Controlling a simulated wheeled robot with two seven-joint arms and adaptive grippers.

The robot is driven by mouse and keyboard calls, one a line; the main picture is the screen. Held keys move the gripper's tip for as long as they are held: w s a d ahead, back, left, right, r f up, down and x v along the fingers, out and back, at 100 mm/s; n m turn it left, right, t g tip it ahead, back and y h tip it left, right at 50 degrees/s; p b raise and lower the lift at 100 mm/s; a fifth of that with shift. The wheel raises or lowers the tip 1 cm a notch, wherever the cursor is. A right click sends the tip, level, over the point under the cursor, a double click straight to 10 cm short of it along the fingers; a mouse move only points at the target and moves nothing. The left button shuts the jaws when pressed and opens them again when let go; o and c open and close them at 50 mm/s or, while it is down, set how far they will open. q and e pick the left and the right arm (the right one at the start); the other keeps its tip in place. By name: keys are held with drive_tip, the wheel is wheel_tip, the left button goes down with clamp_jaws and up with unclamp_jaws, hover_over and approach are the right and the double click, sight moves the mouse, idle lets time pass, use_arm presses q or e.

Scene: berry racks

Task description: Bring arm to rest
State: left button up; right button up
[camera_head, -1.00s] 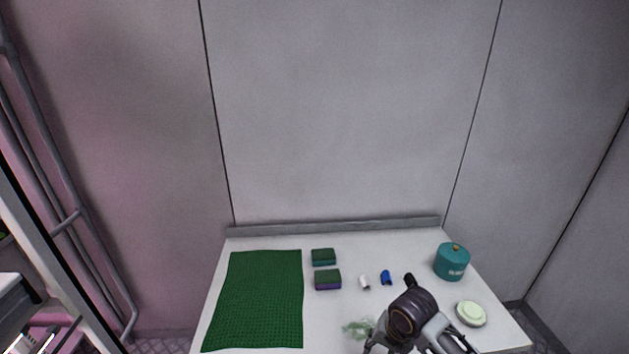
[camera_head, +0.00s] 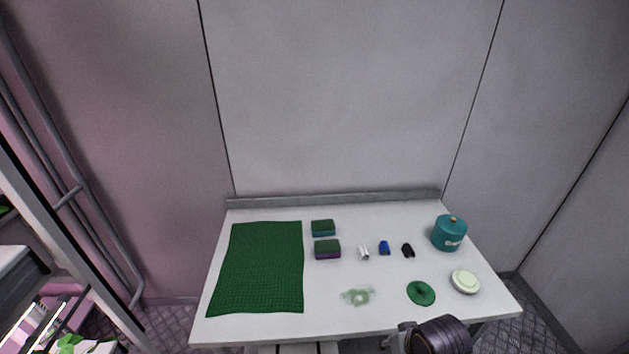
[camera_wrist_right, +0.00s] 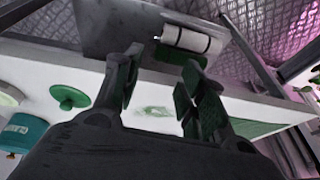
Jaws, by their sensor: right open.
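My right arm shows at the bottom edge of the head view, with a dark wrist (camera_head: 440,337) in front of the table. In the right wrist view my right gripper (camera_wrist_right: 162,85) is open, with its two green-padded fingers apart and nothing between them. The white table (camera_head: 335,300) lies beyond the fingers. A green lid-like disc (camera_head: 421,293) lies on the table, and it also shows in the right wrist view (camera_wrist_right: 70,97). My left gripper is not in view.
The table holds a green mat (camera_head: 258,270), two sponges (camera_head: 323,228) (camera_head: 327,250), small white (camera_head: 364,253), blue (camera_head: 384,248) and black (camera_head: 408,250) items, a teal pot (camera_head: 449,234), a pale dish (camera_head: 465,282) and a clear greenish item (camera_head: 358,297). A rack stands at left.

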drive_tip(key=shift+s+d+n, duration=0.7)
drive_tip(key=shift+s+d, duration=0.8)
drive_tip(key=shift+s, duration=0.1)
wheel_tip(320, 180, down, 33)
drive_tip(key=s+g, duration=0.1)
drive_tip(key=s, duration=0.2)
drive_tip(key=s+d+f, duration=0.2)
drive_tip(key=s+f, duration=0.8)
drive_tip(key=s, duration=0.1)
drive_tip(key=s+d+f+g+h, duration=0.1)
drive_tip(key=s+d+f, duration=0.1)
drive_tip(key=s+f, duration=0.7)
drive_tip(key=shift+s+f, duration=0.4)
drive_tip(key=shift+s, duration=0.55)
